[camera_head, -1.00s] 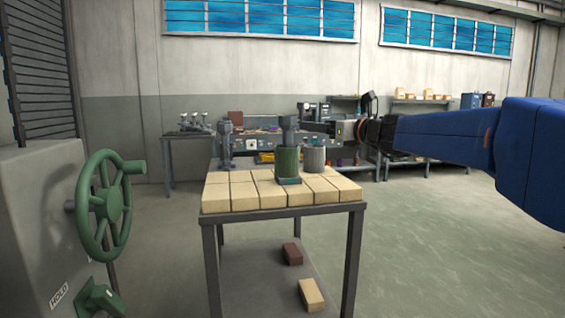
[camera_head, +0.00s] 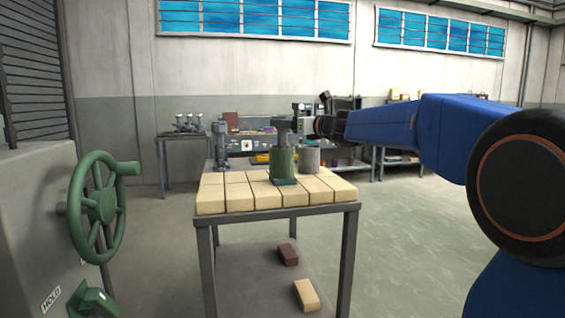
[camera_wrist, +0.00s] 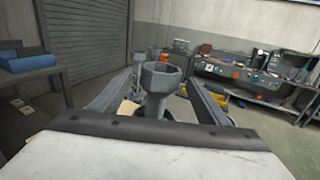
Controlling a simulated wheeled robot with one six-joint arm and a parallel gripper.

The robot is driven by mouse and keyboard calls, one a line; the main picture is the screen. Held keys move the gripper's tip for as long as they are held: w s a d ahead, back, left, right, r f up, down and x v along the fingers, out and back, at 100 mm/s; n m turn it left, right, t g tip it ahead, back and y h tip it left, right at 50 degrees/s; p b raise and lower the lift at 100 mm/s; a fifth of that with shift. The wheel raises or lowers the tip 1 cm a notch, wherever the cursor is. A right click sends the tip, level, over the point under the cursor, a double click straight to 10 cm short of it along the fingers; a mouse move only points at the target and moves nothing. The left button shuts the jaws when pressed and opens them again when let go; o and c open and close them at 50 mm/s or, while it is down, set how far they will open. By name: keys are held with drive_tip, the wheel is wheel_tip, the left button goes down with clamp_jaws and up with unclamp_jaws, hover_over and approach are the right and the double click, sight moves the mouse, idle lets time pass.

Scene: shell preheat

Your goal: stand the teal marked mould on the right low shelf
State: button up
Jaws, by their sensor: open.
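A mould with a green body (camera_head: 282,162), a dark grey cup-shaped top and a teal foot stands upright on the pale brick top of the table. It is the only one with teal showing. In the wrist view its grey cup (camera_wrist: 160,80) lies between the two fingers of my gripper (camera_wrist: 160,98), with a gap on each side. My gripper (camera_head: 297,127) is open, at the height of the cup, coming in from the right. Its fingertips are hard to make out in the head view. I cannot tell which surface is the right low shelf.
A grey cylinder (camera_head: 306,160) stands close right of the mould, and a slim grey piece (camera_head: 221,155) stands left. Two bricks lie on the table's lower shelf (camera_head: 255,285). A green handwheel (camera_head: 100,205) is at left. The floor at right is clear.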

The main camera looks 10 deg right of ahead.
drive_tip(key=x, duration=0.4)
drive_tip(key=shift+r, duration=0.2)
clamp_jaws()
